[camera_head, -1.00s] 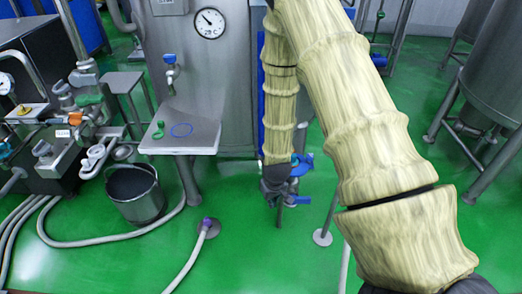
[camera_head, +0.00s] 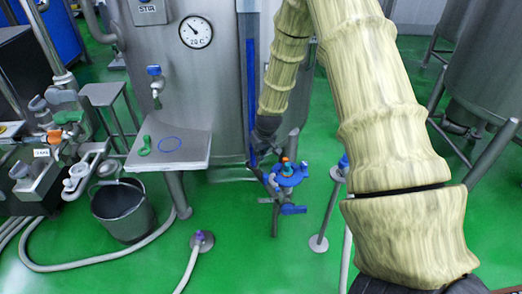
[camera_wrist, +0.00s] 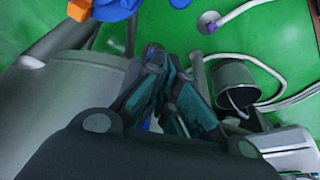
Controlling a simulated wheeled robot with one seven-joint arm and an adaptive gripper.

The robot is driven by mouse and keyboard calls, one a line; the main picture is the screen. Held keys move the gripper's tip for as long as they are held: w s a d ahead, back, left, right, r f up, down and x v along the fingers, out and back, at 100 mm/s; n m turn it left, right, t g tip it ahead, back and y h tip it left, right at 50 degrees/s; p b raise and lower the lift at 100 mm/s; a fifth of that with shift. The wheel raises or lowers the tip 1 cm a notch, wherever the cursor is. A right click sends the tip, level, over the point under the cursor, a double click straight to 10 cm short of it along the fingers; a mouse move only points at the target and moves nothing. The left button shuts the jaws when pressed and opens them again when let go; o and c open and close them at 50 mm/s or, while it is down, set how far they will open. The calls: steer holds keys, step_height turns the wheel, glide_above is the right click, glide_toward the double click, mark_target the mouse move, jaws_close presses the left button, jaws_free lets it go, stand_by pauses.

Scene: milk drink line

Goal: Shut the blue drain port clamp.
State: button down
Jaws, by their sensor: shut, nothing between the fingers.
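A blue fitting (camera_head: 288,175) with an orange part on top stands on a pipe assembly low in front of the steel tank. I take it to be the drain port clamp; whether it is open or shut cannot be told. In the wrist view, the blue and orange fitting (camera_wrist: 118,8) shows cut off at the top edge. My gripper (camera_head: 256,158) is dark and small in the head view, just left of the fitting and seemingly apart from it. In the wrist view, my gripper (camera_wrist: 168,98) has its fingers together, with nothing held.
A blue lever (camera_head: 293,209) sits below the fitting. A hose with a purple end (camera_head: 198,238) lies on the green floor. A thin post (camera_head: 328,215) stands right of the fitting.

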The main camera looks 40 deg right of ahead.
mark_target(270, 178)
steer(key=shift+s+a+f+p, duration=0.1)
steer(key=shift+s+f+p, duration=0.25)
steer(key=shift+f, duration=0.55)
steer(key=shift+s+d+f+p, duration=0.15)
steer(key=shift+s+f, duration=0.25)
steer(key=shift+f, duration=0.45)
steer(key=shift+s+a+f+p, duration=0.15)
steer(key=shift+s+f+p, duration=0.2)
steer(key=shift+f, duration=0.55)
steer(key=shift+a, duration=0.1)
